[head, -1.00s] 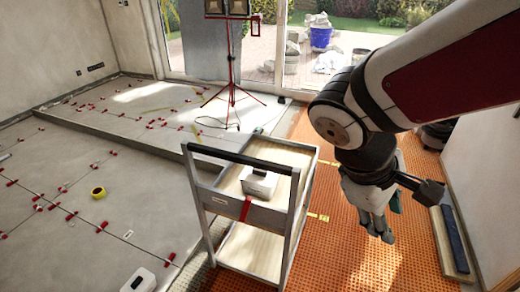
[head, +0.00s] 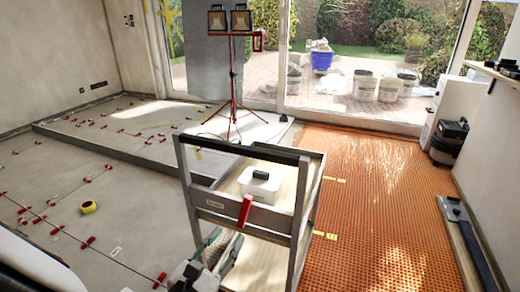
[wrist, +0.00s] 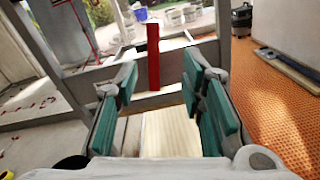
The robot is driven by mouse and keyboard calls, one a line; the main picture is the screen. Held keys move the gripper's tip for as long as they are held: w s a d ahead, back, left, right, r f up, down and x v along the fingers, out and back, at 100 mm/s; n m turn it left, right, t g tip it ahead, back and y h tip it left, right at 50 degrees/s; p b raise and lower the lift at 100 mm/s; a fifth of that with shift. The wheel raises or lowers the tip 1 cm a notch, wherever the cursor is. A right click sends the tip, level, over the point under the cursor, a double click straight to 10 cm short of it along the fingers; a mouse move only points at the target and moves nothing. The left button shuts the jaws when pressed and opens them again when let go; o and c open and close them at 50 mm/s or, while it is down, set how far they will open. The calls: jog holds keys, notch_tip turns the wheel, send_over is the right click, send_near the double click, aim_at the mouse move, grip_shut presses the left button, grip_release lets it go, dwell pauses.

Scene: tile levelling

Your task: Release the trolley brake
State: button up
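The trolley (head: 270,216) stands in the middle of the head view, with a grey frame, wooden shelves and a black push handle (head: 240,149). A red lever (head: 244,211), probably the brake, stands nearly upright on its near crossbar. My gripper (head: 217,250) is at the trolley's near lower left, below and left of the lever. In the wrist view, my gripper (wrist: 160,92) has its green-padded fingers wide apart with nothing between them. The red lever (wrist: 153,56) rises upright ahead, a little above the fingertips. I see no contact with it.
A white box (head: 261,186) sits on the trolley's top shelf. A tripod work light (head: 232,95) stands behind. Tiles with red levelling clips and a yellow tape roll (head: 88,207) lie left. The orange mat (head: 365,210) to the right is largely clear.

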aim_at(245, 208)
jog(key=shift+n, duration=0.3)
jog(key=b+x, duration=0.1)
jog(key=x, duration=0.3)
jog(key=b+x, duration=0.1)
jog(key=x, duration=0.3)
jog(key=a+b+x, duration=0.1)
jog(key=x, duration=0.4)
jog(key=shift+w+f+b, duration=0.1)
jog(key=shift+w+b, duration=0.15)
jog(key=shift+b, duration=0.05)
grip_shut()
